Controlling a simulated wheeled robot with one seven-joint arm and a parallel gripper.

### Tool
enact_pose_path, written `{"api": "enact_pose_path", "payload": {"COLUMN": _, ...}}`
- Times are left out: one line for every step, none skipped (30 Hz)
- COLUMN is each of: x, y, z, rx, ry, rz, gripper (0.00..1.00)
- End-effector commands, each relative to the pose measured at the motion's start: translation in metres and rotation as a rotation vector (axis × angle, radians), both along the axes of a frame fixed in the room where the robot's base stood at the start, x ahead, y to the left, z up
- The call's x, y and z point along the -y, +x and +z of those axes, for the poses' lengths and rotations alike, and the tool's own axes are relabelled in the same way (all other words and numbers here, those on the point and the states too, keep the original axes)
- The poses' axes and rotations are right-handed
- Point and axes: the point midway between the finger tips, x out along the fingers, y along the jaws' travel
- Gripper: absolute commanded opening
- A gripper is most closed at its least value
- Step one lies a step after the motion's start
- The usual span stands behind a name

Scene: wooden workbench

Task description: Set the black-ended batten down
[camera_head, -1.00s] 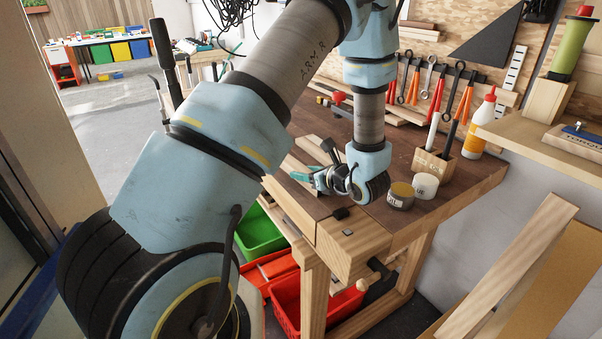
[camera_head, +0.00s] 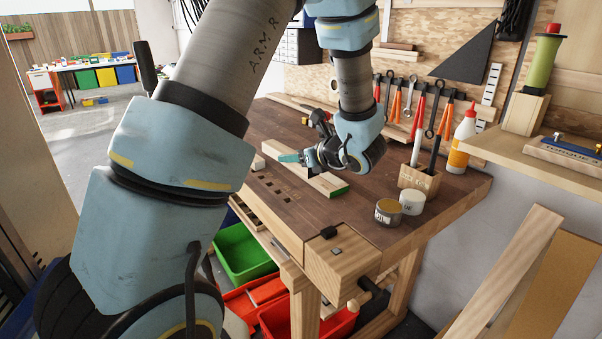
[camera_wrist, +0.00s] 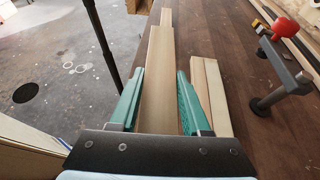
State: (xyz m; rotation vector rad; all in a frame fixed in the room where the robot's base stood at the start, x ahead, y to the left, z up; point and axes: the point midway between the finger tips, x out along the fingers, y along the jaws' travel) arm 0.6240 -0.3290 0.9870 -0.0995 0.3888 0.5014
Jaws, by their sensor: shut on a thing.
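My gripper (camera_wrist: 157,103) has its green fingers on both sides of a pale wooden batten (camera_wrist: 160,85), which runs lengthwise away from the wrist. In the head view my gripper (camera_head: 291,157) is low over the workbench. A pale batten with a green end (camera_head: 340,191) shows beneath it; I cannot tell whether this is the gripped one. No black end shows; the gripped batten's near end is hidden by the gripper. Whether the batten touches the bench top is not clear.
Two pale battens (camera_wrist: 209,95) lie side by side right of the fingers. A red-handled clamp (camera_wrist: 284,65) stands beyond them. Tins (camera_head: 388,212), a wooden tool holder (camera_head: 418,180) and a glue bottle (camera_head: 462,145) stand at the right. The bench front (camera_head: 300,215) has bare room.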

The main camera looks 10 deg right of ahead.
Motion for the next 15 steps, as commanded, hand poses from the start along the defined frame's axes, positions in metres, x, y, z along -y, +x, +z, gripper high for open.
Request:
{"api": "enact_pose_path", "payload": {"x": 0.010, "y": 0.010, "z": 0.002, "rx": 0.001, "ry": -0.001, "rz": -0.001, "gripper": 0.00}}
{"api": "enact_pose_path", "payload": {"x": 0.016, "y": 0.017, "z": 0.003, "rx": -0.001, "ry": -0.002, "rz": -0.003, "gripper": 0.00}}
{"api": "enact_pose_path", "payload": {"x": 0.025, "y": 0.027, "z": 0.005, "rx": -0.003, "ry": -0.002, "rz": -0.005, "gripper": 0.00}}
{"api": "enact_pose_path", "payload": {"x": 0.032, "y": 0.034, "z": 0.006, "rx": -0.003, "ry": -0.002, "rz": -0.009, "gripper": 0.00}}
{"api": "enact_pose_path", "payload": {"x": 0.039, "y": 0.041, "z": 0.007, "rx": -0.004, "ry": -0.003, "rz": -0.013, "gripper": 0.00}}
{"api": "enact_pose_path", "payload": {"x": 0.048, "y": 0.051, "z": 0.010, "rx": -0.003, "ry": -0.002, "rz": -0.018, "gripper": 0.00}}
{"api": "enact_pose_path", "payload": {"x": 0.056, "y": 0.057, "z": 0.011, "rx": -0.004, "ry": -0.003, "rz": -0.024, "gripper": 0.00}}
{"api": "enact_pose_path", "payload": {"x": 0.062, "y": 0.064, "z": 0.013, "rx": -0.002, "ry": -0.003, "rz": -0.029, "gripper": 0.00}}
{"api": "enact_pose_path", "payload": {"x": 0.070, "y": 0.071, "z": 0.015, "rx": -0.001, "ry": -0.002, "rz": -0.036, "gripper": 0.00}}
{"api": "enact_pose_path", "payload": {"x": 0.075, "y": 0.076, "z": 0.017, "rx": 0.000, "ry": -0.002, "rz": -0.042, "gripper": 0.00}}
{"api": "enact_pose_path", "payload": {"x": 0.080, "y": 0.081, "z": 0.019, "rx": 0.002, "ry": -0.002, "rz": -0.047, "gripper": 0.00}}
{"api": "enact_pose_path", "payload": {"x": 0.085, "y": 0.086, "z": 0.021, "rx": 0.003, "ry": -0.001, "rz": -0.053, "gripper": 0.00}}
{"api": "enact_pose_path", "payload": {"x": 0.089, "y": 0.089, "z": 0.021, "rx": 0.004, "ry": 0.000, "rz": -0.057, "gripper": 0.00}}
{"api": "enact_pose_path", "payload": {"x": 0.092, "y": 0.091, "z": 0.022, "rx": 0.004, "ry": -0.001, "rz": -0.061, "gripper": 0.00}}
{"api": "enact_pose_path", "payload": {"x": 0.094, "y": 0.093, "z": 0.020, "rx": 0.004, "ry": 0.001, "rz": -0.064, "gripper": 0.00}}
